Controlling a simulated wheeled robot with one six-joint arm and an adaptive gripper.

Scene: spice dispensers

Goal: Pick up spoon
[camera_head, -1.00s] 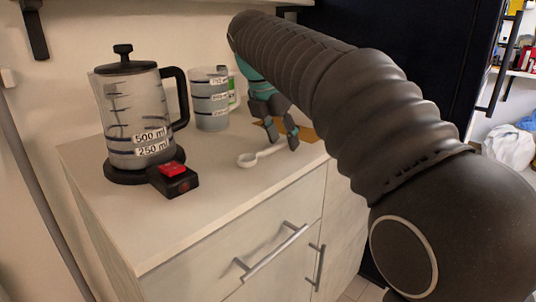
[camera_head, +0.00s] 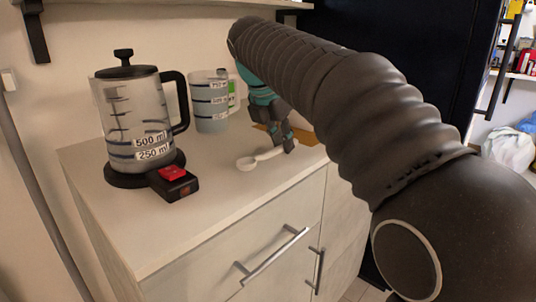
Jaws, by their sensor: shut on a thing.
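A white spoon (camera_head: 262,157) is on the right part of the counter, its round bowl toward the left and its handle toward the right. My gripper (camera_head: 286,146) points down at the handle end, with its fingers closed together on the handle. The spoon's bowl is at or very near the counter surface; I cannot tell whether it is lifted. My arm comes in from the right and hides part of the area behind the gripper.
A kettle (camera_head: 136,115) stands on the counter's left on a black base with a red switch (camera_head: 172,173). A measuring cup (camera_head: 209,103) stands behind, left of my gripper. A brown flat item (camera_head: 303,137) lies behind the gripper. The front counter is clear.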

